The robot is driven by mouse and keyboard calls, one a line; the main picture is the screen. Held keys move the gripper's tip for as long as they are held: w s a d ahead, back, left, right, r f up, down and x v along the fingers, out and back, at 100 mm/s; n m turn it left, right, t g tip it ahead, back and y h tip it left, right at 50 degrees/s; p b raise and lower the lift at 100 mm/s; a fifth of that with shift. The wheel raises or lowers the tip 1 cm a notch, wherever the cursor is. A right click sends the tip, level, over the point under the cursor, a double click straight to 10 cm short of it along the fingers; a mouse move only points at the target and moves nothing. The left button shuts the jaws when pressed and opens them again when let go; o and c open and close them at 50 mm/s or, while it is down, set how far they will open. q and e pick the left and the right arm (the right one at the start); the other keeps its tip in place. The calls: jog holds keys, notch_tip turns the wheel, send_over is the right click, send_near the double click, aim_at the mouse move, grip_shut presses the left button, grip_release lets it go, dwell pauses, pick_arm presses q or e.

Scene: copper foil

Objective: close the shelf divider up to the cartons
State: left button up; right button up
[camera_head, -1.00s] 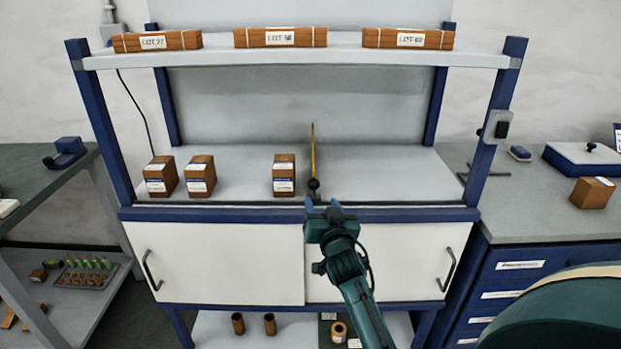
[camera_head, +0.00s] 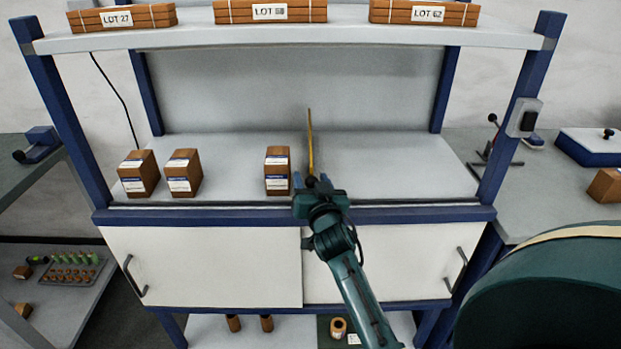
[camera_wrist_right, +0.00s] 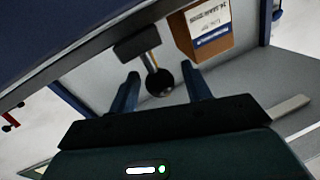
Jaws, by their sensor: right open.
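The shelf divider (camera_head: 310,142) is a thin yellow upright panel, seen nearly edge-on, on the middle shelf. Its dark round knob (camera_wrist_right: 161,82) sits at the front on a short stem. One carton (camera_head: 277,172) stands just left of the divider with a gap between them. Two more cartons, one at the far left (camera_head: 138,175) and one beside it (camera_head: 184,172), stand farther left. My right gripper (camera_head: 312,184) is at the shelf's front edge by the knob. In the right wrist view its open blue fingers (camera_wrist_right: 162,92) lie on either side of the knob. My left gripper is not in view.
The upper shelf (camera_head: 350,36) holds bundles labelled as lots. The middle shelf (camera_head: 400,170) is clear right of the divider. Blue posts (camera_head: 520,105) frame the shelf. Two white doors (camera_head: 205,265) are below. A side bench with a drab box stands at right.

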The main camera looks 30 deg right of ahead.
jog(key=shift+c, duration=0.3)
grip_shut()
dwell(0.3)
